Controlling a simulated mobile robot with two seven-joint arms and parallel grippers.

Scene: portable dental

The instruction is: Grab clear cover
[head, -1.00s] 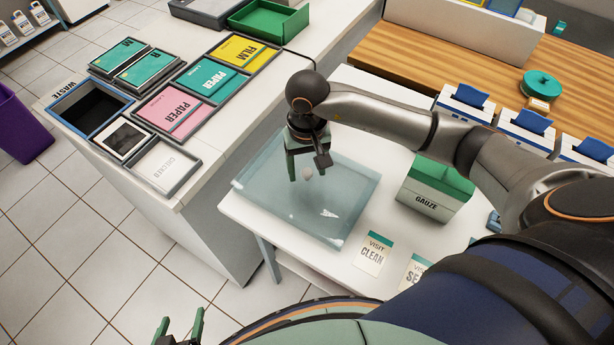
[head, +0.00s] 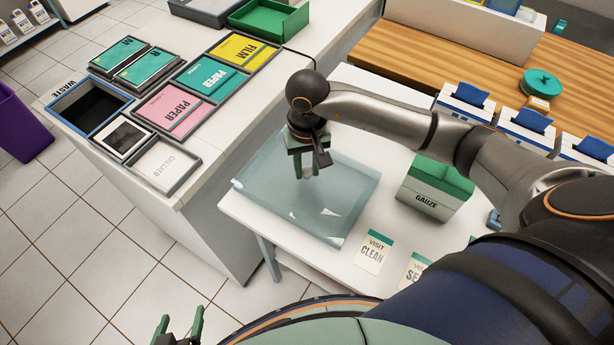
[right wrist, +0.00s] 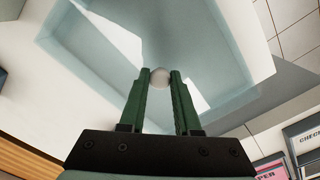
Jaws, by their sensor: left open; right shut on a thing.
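The clear cover (head: 268,196) is a see-through, bluish box-like lid on the white table near its left corner. Its pale round knob (right wrist: 159,77) sits between the fingertips of my right gripper (right wrist: 160,82) in the right wrist view. My right gripper (head: 308,174), pointing down over the cover in the head view, is shut on this knob. The cover appears to rest on the table. My left gripper (head: 180,326) is open and empty at the bottom edge of the head view, away from the table.
A green-topped gauze box (head: 436,190) stands right of the cover. Labelled trays and a waste bin (head: 90,108) line the counter at left. Blue-topped boxes stand at the right.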

